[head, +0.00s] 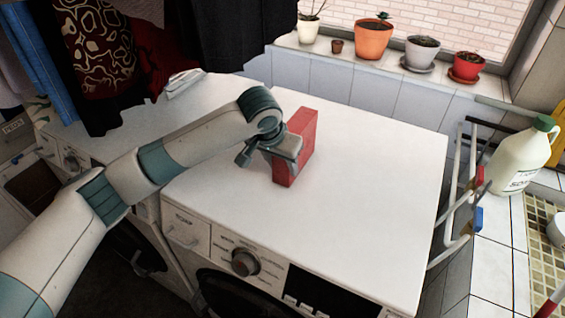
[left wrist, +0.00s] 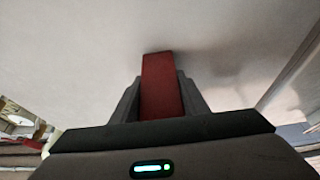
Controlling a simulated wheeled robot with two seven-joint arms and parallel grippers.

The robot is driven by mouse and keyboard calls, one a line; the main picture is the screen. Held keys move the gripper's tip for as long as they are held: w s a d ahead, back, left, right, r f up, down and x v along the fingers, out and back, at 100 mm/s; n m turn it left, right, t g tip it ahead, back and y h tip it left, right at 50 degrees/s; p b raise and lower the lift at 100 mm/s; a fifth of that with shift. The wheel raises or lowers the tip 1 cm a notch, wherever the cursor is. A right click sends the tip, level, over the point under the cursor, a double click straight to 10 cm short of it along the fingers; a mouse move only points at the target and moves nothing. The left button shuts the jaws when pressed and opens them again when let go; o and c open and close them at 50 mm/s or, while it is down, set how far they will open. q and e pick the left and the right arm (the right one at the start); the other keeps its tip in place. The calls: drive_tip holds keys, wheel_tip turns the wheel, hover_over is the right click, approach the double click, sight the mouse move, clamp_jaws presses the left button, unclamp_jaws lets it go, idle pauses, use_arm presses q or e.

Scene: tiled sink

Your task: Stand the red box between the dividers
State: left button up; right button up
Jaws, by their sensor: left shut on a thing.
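The red box (head: 305,135) is upright on the white washing machine top in the head view. I cannot tell whether its bottom touches the top. My left gripper (head: 288,156) is shut on the red box from its left side. In the left wrist view the red box (left wrist: 161,85) sits between the two dark fingers of the left gripper (left wrist: 161,100). A rack of pale bars (head: 462,185), possibly the dividers, stands at the right edge of the machine, with small red and blue things in it. My right gripper is not in view.
The washing machine top (head: 375,200) is clear to the right of the box. A white jug with a green cap (head: 520,158) stands on the tiles at right. Potted plants (head: 374,40) line the sill. Dark clothes (head: 230,35) hang at the back left.

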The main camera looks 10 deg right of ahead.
use_arm(q)
drive_tip(key=shift+f, duration=0.1)
drive_tip(key=o, duration=1.3)
drive_tip(key=shift+o, duration=0.2)
drive_tip(key=b+v, duration=0.3)
drive_tip(key=v, duration=0.9)
